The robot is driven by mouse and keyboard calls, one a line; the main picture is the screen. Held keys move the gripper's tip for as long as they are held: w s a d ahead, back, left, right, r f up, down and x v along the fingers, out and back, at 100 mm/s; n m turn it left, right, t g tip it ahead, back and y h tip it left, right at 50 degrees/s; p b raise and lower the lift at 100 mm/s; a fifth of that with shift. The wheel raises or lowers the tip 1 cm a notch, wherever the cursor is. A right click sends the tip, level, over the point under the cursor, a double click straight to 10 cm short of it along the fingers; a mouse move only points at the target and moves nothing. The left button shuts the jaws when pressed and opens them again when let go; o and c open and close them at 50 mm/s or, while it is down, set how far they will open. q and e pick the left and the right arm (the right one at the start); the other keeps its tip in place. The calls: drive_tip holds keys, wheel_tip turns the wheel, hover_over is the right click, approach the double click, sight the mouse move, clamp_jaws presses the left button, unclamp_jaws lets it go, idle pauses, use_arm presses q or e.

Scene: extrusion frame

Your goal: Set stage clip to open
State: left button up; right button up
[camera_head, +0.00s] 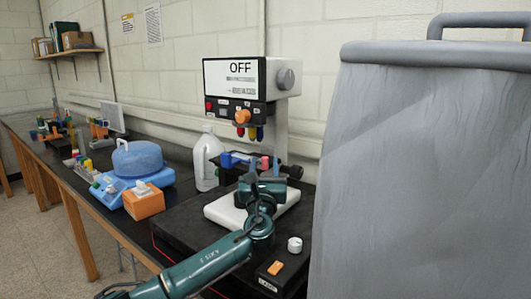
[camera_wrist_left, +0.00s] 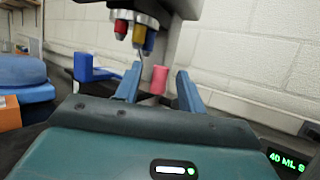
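The microscope (camera_head: 235,98) stands on a black base, with a display reading OFF. Its dark stage (camera_head: 222,163) carries a blue piece (camera_head: 240,158) and a small pink piece (camera_head: 265,162); I cannot tell which part is the stage clip or how it is set. My left gripper (camera_head: 265,168) is at the front of the stage with its fingers apart. In the left wrist view its fingertips (camera_wrist_left: 158,88) stand on either side of the pink piece (camera_wrist_left: 159,80), which appears beyond them; contact cannot be told. The blue piece (camera_wrist_left: 88,66) is left of the fingers. My right gripper is out of view.
Coloured objectives (camera_wrist_left: 135,30) hang just above the fingers. A large grey covered object (camera_head: 420,170) blocks the right side. A clear bottle (camera_head: 207,158) stands left of the stage. A blue device (camera_head: 135,165) and an orange box (camera_head: 143,202) are further left.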

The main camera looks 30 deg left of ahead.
use_arm(q)
drive_tip(key=shift+x, duration=2.05)
drive_tip(key=shift+c, duration=0.2)
clamp_jaws()
